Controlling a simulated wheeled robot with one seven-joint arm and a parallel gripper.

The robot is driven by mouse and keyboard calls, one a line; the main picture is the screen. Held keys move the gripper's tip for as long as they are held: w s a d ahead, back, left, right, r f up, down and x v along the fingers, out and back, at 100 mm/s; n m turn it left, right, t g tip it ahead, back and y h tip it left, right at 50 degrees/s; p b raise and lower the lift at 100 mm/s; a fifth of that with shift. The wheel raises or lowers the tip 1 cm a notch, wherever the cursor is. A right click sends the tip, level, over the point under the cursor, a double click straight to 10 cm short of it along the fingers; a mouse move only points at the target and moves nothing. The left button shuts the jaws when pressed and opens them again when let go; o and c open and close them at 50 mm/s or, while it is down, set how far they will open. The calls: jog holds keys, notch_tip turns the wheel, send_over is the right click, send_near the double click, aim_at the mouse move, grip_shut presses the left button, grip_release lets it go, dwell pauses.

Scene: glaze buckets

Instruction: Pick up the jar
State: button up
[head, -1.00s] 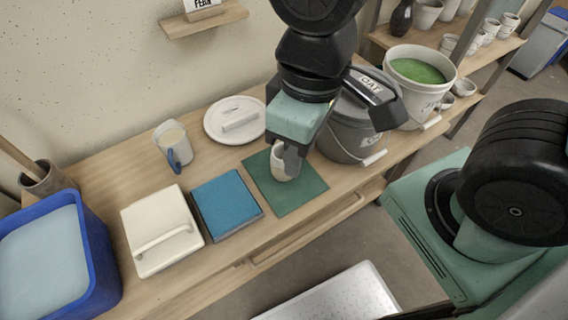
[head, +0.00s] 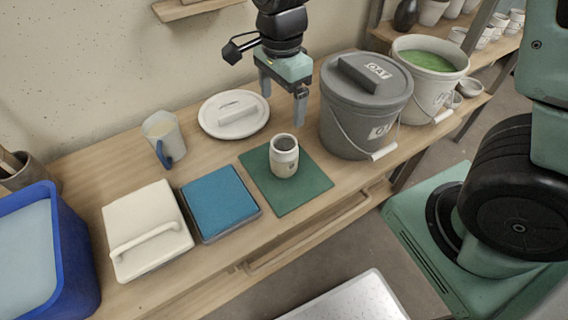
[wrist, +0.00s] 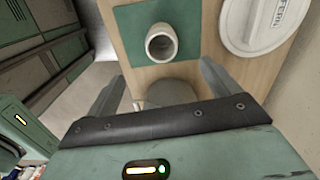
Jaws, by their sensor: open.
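The jar (head: 284,157) is small and cream-white with a dark inside. It stands upright on a green mat (head: 309,184) on the wooden table. In the wrist view the jar (wrist: 161,43) shows its open mouth, beyond the fingertips and between their lines. My gripper (head: 281,105) is open and empty. It hangs above and behind the jar, apart from it, near the white round lid. In the wrist view both fingers of my gripper (wrist: 160,85) are spread wide with nothing between them.
A grey lidded bucket (head: 362,115) stands right of the mat, with a bucket of green glaze (head: 433,75) beyond. A white round lid (head: 234,114) lies behind the mat.

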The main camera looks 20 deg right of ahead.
aim_at(284, 155)
jog(key=shift+m, duration=0.4)
jog(key=f, duration=0.6)
jog(key=f+b, duration=0.1)
jog(key=f, duration=0.5)
jog(key=f+b, duration=0.1)
jog(key=f, duration=0.5)
jog(key=shift+w+d, duration=0.15)
jog(key=shift+d, duration=0.2)
jog(key=shift+r, duration=0.1)
jog(key=c, duration=1.3)
